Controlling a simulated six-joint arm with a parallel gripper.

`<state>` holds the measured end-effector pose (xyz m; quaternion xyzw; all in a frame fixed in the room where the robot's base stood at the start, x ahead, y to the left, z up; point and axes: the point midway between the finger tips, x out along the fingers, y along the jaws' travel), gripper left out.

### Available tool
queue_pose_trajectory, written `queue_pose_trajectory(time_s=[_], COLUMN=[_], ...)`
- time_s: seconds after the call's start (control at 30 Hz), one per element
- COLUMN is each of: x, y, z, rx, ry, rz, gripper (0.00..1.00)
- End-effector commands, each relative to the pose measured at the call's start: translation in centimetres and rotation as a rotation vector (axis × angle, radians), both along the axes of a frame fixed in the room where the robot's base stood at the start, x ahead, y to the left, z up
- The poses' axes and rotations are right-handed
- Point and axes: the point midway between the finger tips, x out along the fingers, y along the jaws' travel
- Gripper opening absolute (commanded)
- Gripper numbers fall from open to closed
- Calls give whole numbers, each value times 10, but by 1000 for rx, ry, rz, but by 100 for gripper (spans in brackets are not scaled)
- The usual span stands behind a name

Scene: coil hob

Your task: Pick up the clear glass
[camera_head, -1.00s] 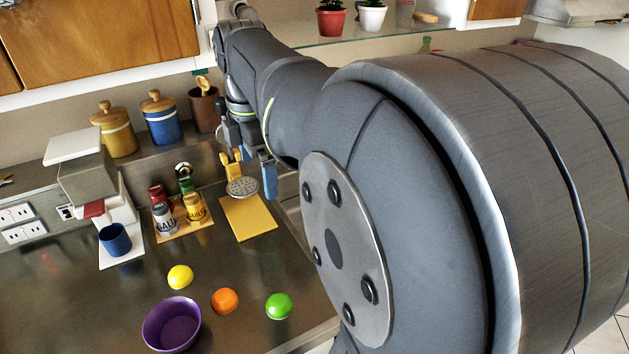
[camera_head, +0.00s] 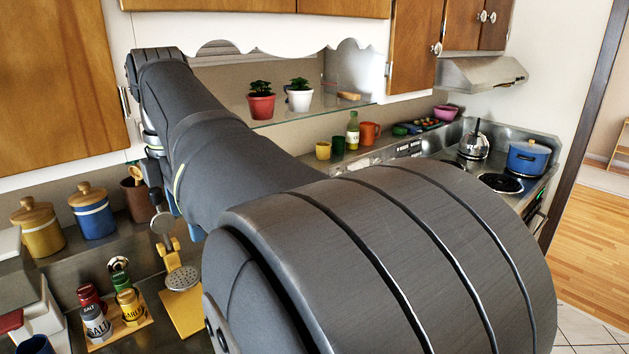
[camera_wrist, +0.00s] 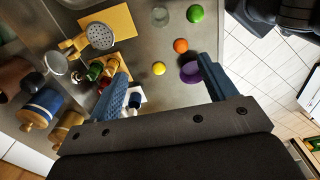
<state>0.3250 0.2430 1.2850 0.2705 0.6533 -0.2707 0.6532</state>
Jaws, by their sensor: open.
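What looks like the clear glass (camera_wrist: 160,16) stands on the steel counter at the top of the wrist view, between the yellow board (camera_wrist: 108,22) and the green ball (camera_wrist: 195,13). My arm hides that spot in the head view. My gripper (camera_wrist: 162,68) is open and empty, its blue fingers wide apart. The glass lies beyond the fingertips, apart from them. In the head view the gripper is mostly hidden behind my arm.
A yellow ball (camera_wrist: 159,68), an orange ball (camera_wrist: 181,45) and a purple bowl (camera_wrist: 190,72) are on the counter. Spice jars (camera_head: 97,324) crowd the left, near canisters (camera_head: 93,212). A glass shelf (camera_head: 270,119) with potted plants is above. A hob (camera_head: 500,183) is at right.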

Motion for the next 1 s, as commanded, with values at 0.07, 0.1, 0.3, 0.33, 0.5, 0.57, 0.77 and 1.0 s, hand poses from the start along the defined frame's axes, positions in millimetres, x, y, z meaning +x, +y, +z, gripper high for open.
queue_pose_trajectory(time_s=[0.07,0.1,0.3,0.33,0.5,0.57,0.77,1.0], x=[0,0,-1,-2,-20,-30,-66,-106], y=[0,0,1,3,16,21,28,25], z=[0,0,-4,-8,-53,-77,-146,-209], rx=[0,0,-11,-20,-156,-229,-453,-619], ry=[0,0,1,1,-18,-44,-201,-489], rz=[0,0,1,0,0,3,49,185], gripper=[75,75,75,75,75,75,75,75])
